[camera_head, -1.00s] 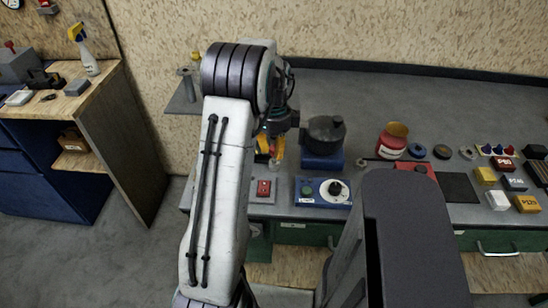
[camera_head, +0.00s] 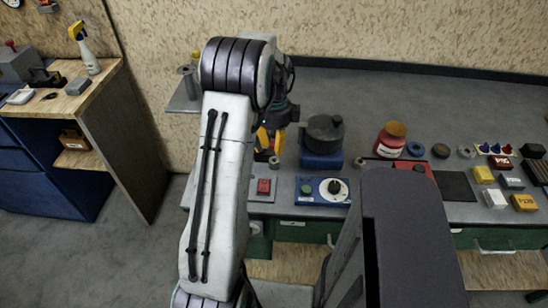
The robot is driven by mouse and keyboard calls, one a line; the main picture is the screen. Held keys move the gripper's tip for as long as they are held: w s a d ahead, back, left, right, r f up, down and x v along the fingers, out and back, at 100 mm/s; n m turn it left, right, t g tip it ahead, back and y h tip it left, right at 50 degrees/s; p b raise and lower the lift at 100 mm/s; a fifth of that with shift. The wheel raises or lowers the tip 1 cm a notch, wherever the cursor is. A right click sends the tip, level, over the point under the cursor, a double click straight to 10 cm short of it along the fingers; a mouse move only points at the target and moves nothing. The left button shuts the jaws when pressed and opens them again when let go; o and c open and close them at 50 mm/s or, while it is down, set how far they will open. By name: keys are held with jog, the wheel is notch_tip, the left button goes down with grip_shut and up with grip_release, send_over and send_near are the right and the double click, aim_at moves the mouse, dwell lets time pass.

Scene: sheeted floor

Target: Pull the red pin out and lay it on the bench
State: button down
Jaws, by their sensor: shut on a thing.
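My gripper (camera_head: 269,142), with orange-yellow fingers, is over the left part of the grey bench (camera_head: 365,100). It is partly covered by my own white arm. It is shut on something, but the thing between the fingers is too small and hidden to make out. I cannot pick out the red pin clearly in this view. A small pale metal cylinder (camera_head: 274,162) stands on the bench just below the fingertips. I cannot tell whether anything held still reaches into it.
A black round pot on a blue base (camera_head: 322,160) stands close right of my gripper. A red-button box (camera_head: 264,187) and a blue dial panel (camera_head: 322,191) lie in front. A red jar (camera_head: 391,139) and several small blocks are farther right. The bench's back strip is clear.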

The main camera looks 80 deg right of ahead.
aim_at(274, 142)
jog(key=shift+r, duration=0.15)
jog(key=shift+r+p, duration=1.6)
jog(key=shift+r, duration=0.3)
